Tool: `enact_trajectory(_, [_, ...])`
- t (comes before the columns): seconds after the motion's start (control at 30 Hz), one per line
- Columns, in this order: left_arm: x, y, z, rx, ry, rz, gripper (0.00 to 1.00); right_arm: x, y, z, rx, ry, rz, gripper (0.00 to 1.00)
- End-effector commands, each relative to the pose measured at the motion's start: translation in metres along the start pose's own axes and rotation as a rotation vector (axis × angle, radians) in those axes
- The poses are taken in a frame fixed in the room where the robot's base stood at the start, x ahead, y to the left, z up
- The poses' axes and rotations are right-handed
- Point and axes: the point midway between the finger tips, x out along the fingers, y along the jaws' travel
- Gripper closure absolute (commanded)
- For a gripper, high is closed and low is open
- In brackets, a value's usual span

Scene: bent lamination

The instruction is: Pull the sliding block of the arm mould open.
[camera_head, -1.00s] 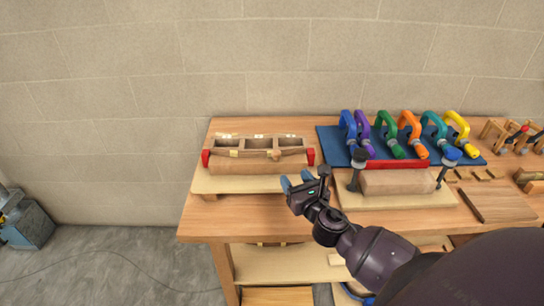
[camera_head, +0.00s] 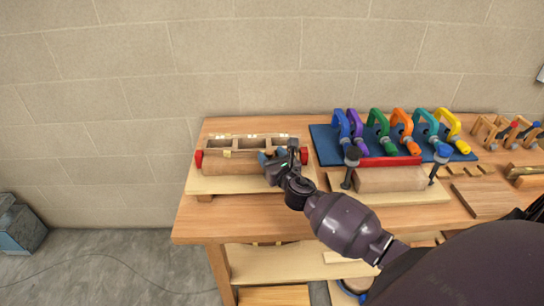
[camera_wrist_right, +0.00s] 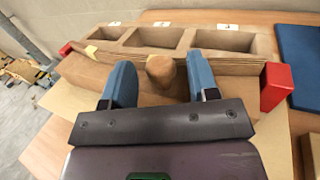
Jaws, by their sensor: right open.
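The arm mould (camera_head: 225,160) is a wooden block with a compartmented back part and red ends, on a pale board at the left of the bench. In the right wrist view its front block (camera_wrist_right: 200,92) carries a round wooden knob (camera_wrist_right: 161,70). My right gripper (camera_head: 273,156) is at the front of the mould, toward its right half. In the right wrist view its two blue fingers (camera_wrist_right: 160,82) are open, one on each side of the knob, with gaps visible. The knob is hidden behind the gripper in the head view. My left gripper is not in view.
A blue mat (camera_head: 325,147) holds several coloured clamps to the right. A second wooden block (camera_head: 390,180) with a red bar (camera_head: 392,161) and two upright clamps stands in front of it. The bench's left front (camera_head: 205,222) is clear.

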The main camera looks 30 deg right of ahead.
Motion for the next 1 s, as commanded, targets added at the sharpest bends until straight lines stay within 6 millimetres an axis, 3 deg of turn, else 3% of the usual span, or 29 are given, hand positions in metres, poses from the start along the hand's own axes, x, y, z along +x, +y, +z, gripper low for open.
enact_trajectory(0.27, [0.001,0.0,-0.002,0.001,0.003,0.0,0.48,0.001,0.0,0.0,0.0,0.0,0.0,0.46])
enact_trajectory(0.63, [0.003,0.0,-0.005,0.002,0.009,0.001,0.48,0.001,0.0,0.0,0.0,0.0,0.0,1.0])
enact_trajectory(0.83, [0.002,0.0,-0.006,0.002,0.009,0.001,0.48,-0.003,0.002,0.0,0.0,0.0,0.001,1.0])
enact_trajectory(1.0, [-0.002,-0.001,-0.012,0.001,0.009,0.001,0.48,-0.023,0.01,0.001,0.0,0.001,0.002,1.0])
